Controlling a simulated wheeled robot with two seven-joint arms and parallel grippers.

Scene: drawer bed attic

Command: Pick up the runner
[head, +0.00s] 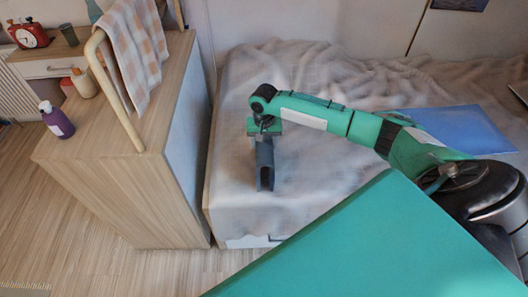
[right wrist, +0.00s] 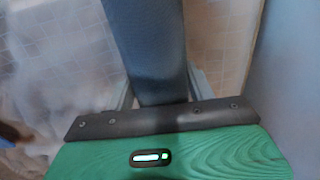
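A long dark grey piece, which I take for the runner (head: 265,166), is at my right gripper (head: 265,140) over the near left part of the bed. Its lower end looks hollow. My right gripper points down. In the right wrist view the grey piece (right wrist: 150,50) runs from the gripper up out of the frame. A finger shows close along each side of it, at my right gripper (right wrist: 162,90). The fingertips are partly hidden by the piece, so I cannot tell whether they press on it. My left gripper is not in view.
The bed (head: 300,65) has a rumpled pale cover, with a flat blue item (head: 460,128) on it at right. A wooden cabinet (head: 120,180) stands at left, with a rail and a checked cloth (head: 132,50). A purple bottle (head: 57,122) stands on it.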

